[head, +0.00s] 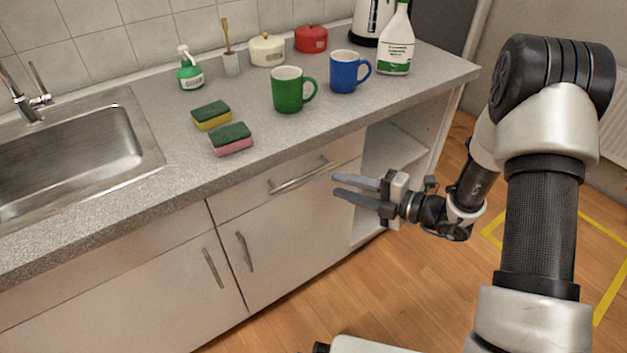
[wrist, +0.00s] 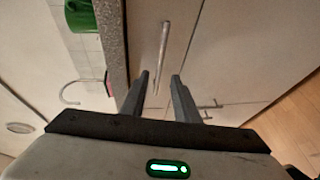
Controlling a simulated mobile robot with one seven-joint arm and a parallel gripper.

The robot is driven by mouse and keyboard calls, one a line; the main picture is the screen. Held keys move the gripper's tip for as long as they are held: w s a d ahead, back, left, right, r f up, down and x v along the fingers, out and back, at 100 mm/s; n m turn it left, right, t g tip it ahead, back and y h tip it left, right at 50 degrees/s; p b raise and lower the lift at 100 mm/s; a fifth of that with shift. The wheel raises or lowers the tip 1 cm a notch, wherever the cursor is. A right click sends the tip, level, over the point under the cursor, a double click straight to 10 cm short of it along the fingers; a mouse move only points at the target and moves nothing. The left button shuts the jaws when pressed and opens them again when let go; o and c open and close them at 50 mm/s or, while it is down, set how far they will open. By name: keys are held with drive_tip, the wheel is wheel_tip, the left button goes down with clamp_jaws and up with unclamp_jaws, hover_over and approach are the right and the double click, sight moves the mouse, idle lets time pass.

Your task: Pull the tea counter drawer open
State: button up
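The tea counter drawer (head: 240,196) is a pale front under the grey worktop, and it looks shut. Its silver bar handle (head: 301,175) lies along the drawer front; in the wrist view the handle (wrist: 163,50) shows beyond my fingertips. My gripper (head: 334,185) is open and empty, with its two dark fingers apart and pointing at the drawer front, to the right of and a little below the handle in the head view. In the wrist view my gripper (wrist: 161,77) has the near end of the handle between its fingertips' lines; whether they touch it I cannot tell.
Cabinet doors with bar handles (head: 244,251) lie below. The worktop (head: 180,160) carries two sponges (head: 231,139), a green mug (head: 288,92), a blue mug (head: 345,73) and a spray bottle (head: 397,45). A sink (head: 75,150) is at left. Open shelves (head: 392,150) stand right of the drawer. The wooden floor (head: 400,290) is clear.

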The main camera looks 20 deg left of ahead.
sight(308, 176)
drive_tip(key=b+x, duration=0.1)
drive_tip(key=x, duration=0.8)
clamp_jaws()
